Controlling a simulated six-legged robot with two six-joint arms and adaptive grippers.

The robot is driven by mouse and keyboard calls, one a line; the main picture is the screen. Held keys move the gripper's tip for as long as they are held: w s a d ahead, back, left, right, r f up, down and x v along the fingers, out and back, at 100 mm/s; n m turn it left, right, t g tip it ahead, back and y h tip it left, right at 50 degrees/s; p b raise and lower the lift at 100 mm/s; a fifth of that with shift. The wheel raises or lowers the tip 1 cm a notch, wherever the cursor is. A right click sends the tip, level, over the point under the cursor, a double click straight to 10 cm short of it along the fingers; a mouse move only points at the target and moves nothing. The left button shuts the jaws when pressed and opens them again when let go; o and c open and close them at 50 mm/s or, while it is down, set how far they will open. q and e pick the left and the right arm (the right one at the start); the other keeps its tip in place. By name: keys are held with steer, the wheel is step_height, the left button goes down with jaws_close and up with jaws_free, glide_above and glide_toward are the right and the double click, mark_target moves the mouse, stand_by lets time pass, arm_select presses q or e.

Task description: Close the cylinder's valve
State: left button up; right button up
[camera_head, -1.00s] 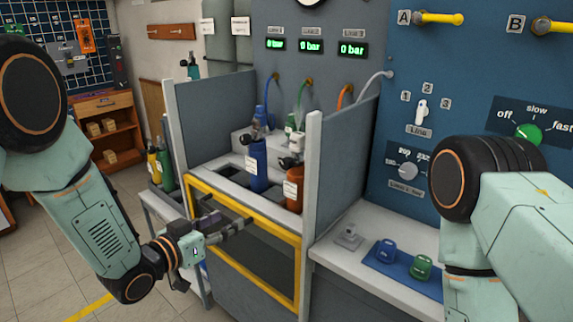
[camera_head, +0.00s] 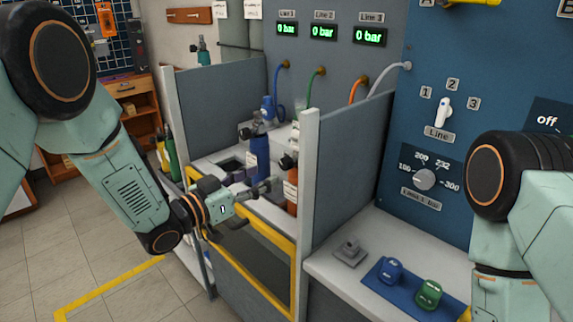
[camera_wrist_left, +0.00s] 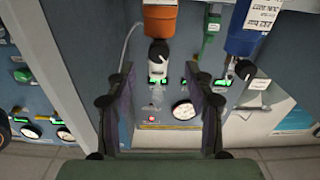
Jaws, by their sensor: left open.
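A blue cylinder (camera_head: 259,160) stands upright in the bench bay with its valve (camera_head: 257,128) on top. An orange cylinder (camera_head: 291,196) stands to its right, partly behind the grey side panel. My left gripper (camera_head: 268,188) is open and empty, in front of the two cylinders above the yellow frame. In the left wrist view, the picture is upside down. The orange cylinder (camera_wrist_left: 160,20) with its dark and white valve (camera_wrist_left: 158,53) lies between and beyond the open fingers (camera_wrist_left: 162,80). The blue cylinder (camera_wrist_left: 243,40) is to the right. My right gripper is out of view.
Grey side panels (camera_head: 345,165) bound the bay. A yellow frame (camera_head: 240,262) runs along its front. Blue (camera_head: 389,270) and green (camera_head: 429,293) fittings sit on a blue mat at the right. Hoses hang from the back wall below displays reading 0 bar.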

mark_target(283, 166)
arm_select(q)
steer(key=b+x, duration=0.1)
steer(key=x, duration=0.5)
steer(key=shift+w+d+f, duration=0.1)
steer(key=shift+w+d, duration=0.1)
steer(key=shift+s+r, duration=0.1)
steer(key=shift+r, duration=0.2)
steer(key=shift+w+d+f, duration=0.15)
steer(key=shift+w+d, duration=0.1)
steer(key=shift+c, duration=0.2)
steer(key=shift+a, duration=0.1)
steer(key=c, duration=0.3)
steer(key=shift+s, duration=0.15)
steer(key=c, duration=0.3)
jaws_close()
